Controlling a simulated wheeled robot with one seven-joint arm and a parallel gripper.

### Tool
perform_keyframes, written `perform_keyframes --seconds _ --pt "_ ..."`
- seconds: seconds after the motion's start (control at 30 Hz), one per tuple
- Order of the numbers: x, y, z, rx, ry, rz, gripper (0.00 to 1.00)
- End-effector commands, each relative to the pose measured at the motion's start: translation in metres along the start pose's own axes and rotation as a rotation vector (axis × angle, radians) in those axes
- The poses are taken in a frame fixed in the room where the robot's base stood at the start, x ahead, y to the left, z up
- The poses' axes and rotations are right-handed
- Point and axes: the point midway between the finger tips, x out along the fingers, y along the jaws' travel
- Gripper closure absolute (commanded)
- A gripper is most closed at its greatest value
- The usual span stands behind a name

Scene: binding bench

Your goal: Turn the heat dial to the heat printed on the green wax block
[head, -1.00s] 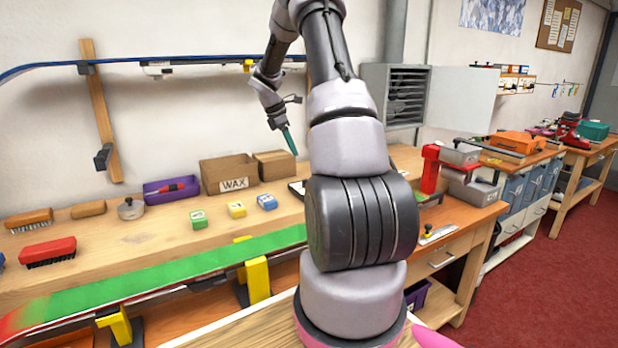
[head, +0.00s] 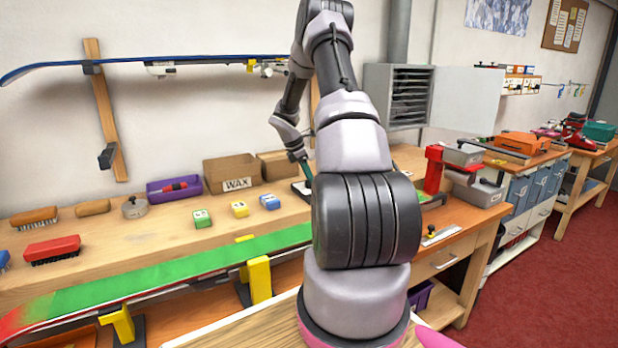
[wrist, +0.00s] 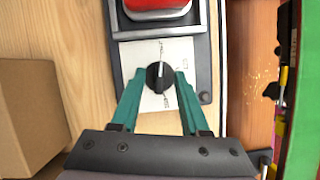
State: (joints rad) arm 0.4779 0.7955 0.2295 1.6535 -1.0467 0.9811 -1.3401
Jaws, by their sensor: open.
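The heat dial (wrist: 159,78) is a round black knob with a raised grip bar, on a pale printed plate (wrist: 177,50). Its print is too small to read. The green wax block (head: 202,218) sits on the bench left of a yellow block and a blue block. Its printed mark is too small to read.
A red part (wrist: 157,8) in a grey frame lies beyond the dial plate. A cardboard box (wrist: 30,115) stands at left in the wrist view. A green ski (head: 170,268) runs along the bench front. A WAX box (head: 232,172) and purple tray (head: 174,190) stand behind the blocks.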

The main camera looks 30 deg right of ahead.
Motion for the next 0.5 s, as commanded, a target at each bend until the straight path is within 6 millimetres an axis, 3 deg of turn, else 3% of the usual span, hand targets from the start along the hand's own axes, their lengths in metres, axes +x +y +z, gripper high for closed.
perform_keyframes --seconds 0.23,0.33,0.37,0.5 --pt "0.0005 0.0001 -0.0001 0.000 0.000 0.001 0.55" --pt "0.0005 0.0001 -0.0002 0.000 0.000 0.000 0.93" --pt "0.0004 0.0001 -0.0002 0.000 0.000 0.000 1.00" --pt "0.0003 0.0001 -0.0002 0.000 0.000 0.000 1.00"
